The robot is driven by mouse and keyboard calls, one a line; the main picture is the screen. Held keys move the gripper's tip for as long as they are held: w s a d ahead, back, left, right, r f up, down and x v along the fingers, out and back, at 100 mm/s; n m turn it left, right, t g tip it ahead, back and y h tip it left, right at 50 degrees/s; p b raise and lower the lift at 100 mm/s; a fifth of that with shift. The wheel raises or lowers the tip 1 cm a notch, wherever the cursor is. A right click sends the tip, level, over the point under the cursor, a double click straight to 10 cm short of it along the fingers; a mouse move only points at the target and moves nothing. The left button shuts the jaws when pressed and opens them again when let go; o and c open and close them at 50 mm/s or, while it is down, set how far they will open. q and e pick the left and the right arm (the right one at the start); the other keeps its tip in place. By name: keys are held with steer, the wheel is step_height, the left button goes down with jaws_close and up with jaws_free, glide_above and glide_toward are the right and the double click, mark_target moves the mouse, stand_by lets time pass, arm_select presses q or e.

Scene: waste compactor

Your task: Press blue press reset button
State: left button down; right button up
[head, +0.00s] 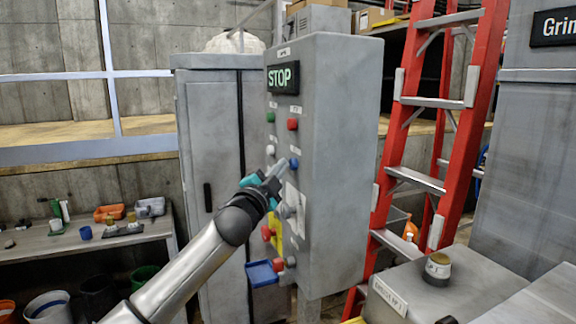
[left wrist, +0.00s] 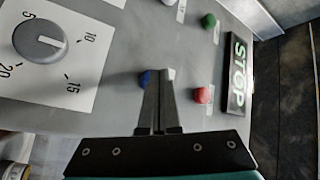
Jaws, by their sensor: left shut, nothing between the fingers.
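The blue button (head: 294,163) is on the front of the grey control panel (head: 345,150), below a red button (head: 292,124). My left gripper (head: 275,171) is shut and empty, its fingers pointing at the panel just left of and slightly below the blue button. In the left wrist view the blue button (left wrist: 145,78) shows right beside the closed fingertips (left wrist: 160,76), partly hidden by a finger. I cannot tell whether the fingertips touch the panel or the button. My right gripper is in neither view.
A lit STOP display (head: 283,77) is above the buttons, with a green button (head: 270,117) below it. A numbered dial (left wrist: 40,42) is on the same panel. A red ladder (head: 440,130) stands right of the panel, and a grey cabinet (head: 212,140) stands left.

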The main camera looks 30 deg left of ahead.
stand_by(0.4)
arm_select(q)
steer(key=shift+s+a, duration=0.55)
steer(key=shift+s, duration=0.1)
steer(key=s+a, duration=0.3)
steer(key=shift+s+a+p, duration=0.1)
steer(key=shift+s+p, duration=0.2)
steer(key=shift+s, duration=0.1)
steer(key=shift+f, duration=0.1)
stand_by(0.6)
